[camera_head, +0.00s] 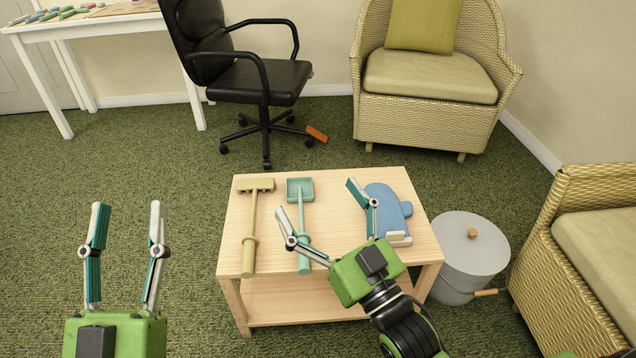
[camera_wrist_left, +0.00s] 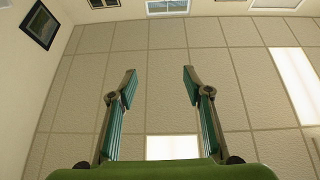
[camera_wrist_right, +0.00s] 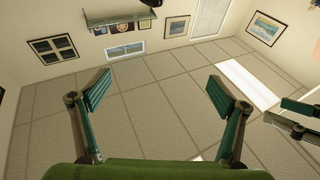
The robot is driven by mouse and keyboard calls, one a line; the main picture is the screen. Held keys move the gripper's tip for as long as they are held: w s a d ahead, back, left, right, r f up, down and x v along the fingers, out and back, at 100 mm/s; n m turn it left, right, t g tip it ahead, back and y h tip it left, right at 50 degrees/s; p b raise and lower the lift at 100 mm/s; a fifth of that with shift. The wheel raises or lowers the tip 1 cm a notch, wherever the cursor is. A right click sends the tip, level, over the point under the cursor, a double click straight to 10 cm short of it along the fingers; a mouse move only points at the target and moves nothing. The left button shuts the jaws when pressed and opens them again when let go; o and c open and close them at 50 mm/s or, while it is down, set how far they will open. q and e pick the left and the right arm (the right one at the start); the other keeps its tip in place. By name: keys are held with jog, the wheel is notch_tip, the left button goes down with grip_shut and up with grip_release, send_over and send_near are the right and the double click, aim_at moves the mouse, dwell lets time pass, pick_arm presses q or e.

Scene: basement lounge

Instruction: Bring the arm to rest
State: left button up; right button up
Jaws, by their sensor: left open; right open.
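My left gripper (camera_head: 126,228) is open and empty, over the carpet left of the small wooden table. It also shows in the left wrist view (camera_wrist_left: 158,82), with only the ceiling and upper walls beyond its fingers. My right gripper (camera_head: 320,202) is open, with its fingers spread in front of the table in the head view. In the right wrist view (camera_wrist_right: 158,85) nothing is between its fingers, and ceiling and walls lie beyond. Parts of my left gripper appear to show at the right edge there.
The wooden table (camera_head: 338,182) bears a yellow rake (camera_head: 250,225), a teal shovel (camera_head: 300,190) and a blue item (camera_head: 390,205), partly hidden. A grey lidded bin (camera_head: 465,245) stands right of it. A black chair (camera_head: 262,82) and wicker armchairs (camera_head: 425,115) surround. Carpet at left is clear.

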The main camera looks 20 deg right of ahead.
jog(key=s+a+r+t+y, duration=0.1)
jog(key=s+a+r+t, duration=0.1)
jog(key=s+r, duration=0.3)
notch_tip(320, 180, up, 4)
jog(key=shift+a+f+t+y, duration=0.15)
jog(key=shift+f+t+y, duration=0.1)
jog(key=shift+t+y, duration=0.05)
